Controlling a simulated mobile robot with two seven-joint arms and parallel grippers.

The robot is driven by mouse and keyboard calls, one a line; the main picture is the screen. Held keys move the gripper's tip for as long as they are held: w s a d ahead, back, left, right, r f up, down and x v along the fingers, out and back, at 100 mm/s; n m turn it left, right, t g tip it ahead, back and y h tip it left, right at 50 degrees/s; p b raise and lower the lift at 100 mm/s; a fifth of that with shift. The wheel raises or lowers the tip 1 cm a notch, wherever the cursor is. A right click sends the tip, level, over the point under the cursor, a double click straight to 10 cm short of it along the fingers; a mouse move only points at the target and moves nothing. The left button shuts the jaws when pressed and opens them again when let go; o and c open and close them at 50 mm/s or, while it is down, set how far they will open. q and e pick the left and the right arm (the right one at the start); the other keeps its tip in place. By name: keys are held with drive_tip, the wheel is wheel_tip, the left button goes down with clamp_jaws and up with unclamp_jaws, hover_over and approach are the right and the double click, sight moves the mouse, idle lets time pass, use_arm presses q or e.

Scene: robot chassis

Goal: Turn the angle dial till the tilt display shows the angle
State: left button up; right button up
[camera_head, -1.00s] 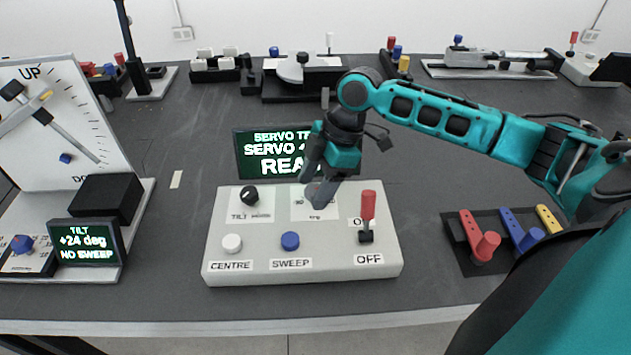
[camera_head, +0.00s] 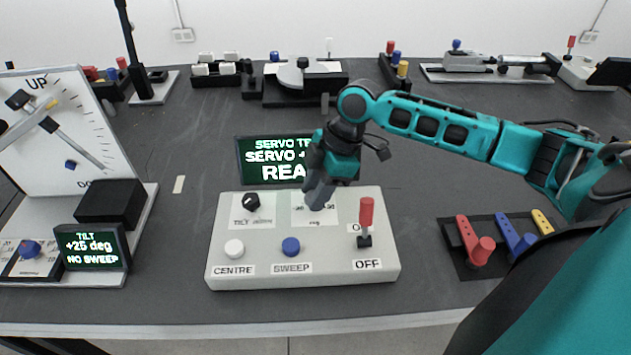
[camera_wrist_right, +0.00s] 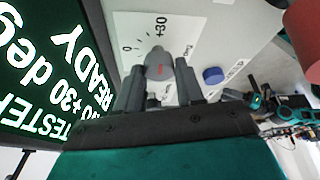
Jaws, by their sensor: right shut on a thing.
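My right gripper (camera_head: 318,198) is shut on the grey angle dial (camera_wrist_right: 158,64) of the white control box (camera_head: 335,262). The dial sits between both fingertips in the right wrist view (camera_wrist_right: 160,73), by a scale marked 0 and +30. In the head view the gripper hides the dial. The tilt display (camera_head: 91,246) at the left reads TILT +25 deg, NO SWEEP. The tester screen (camera_head: 265,160) behind the box reads READY; in the right wrist view, turned, it shows +30 deg (camera_wrist_right: 45,70). My left gripper is not in view.
The box also bears a black TILT knob (camera_head: 251,201), a white CENTRE button (camera_head: 234,248), a blue SWEEP button (camera_head: 291,246) and a red-handled switch (camera_head: 366,220) marked OFF. A white board (camera_head: 62,140) with a pointer stands left. Coloured levers (camera_head: 482,250) lie right.

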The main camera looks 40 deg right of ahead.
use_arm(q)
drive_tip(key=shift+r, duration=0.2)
use_arm(e)
drive_tip(key=o, duration=1)
drive_tip(key=shift+o, duration=0.2)
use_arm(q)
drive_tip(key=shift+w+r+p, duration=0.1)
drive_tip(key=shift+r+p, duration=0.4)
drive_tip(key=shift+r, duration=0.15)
use_arm(e)
drive_tip(key=v, duration=1.3)
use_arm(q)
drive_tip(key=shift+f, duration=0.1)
use_arm(e)
drive_tip(key=shift+s+f, duration=0.1)
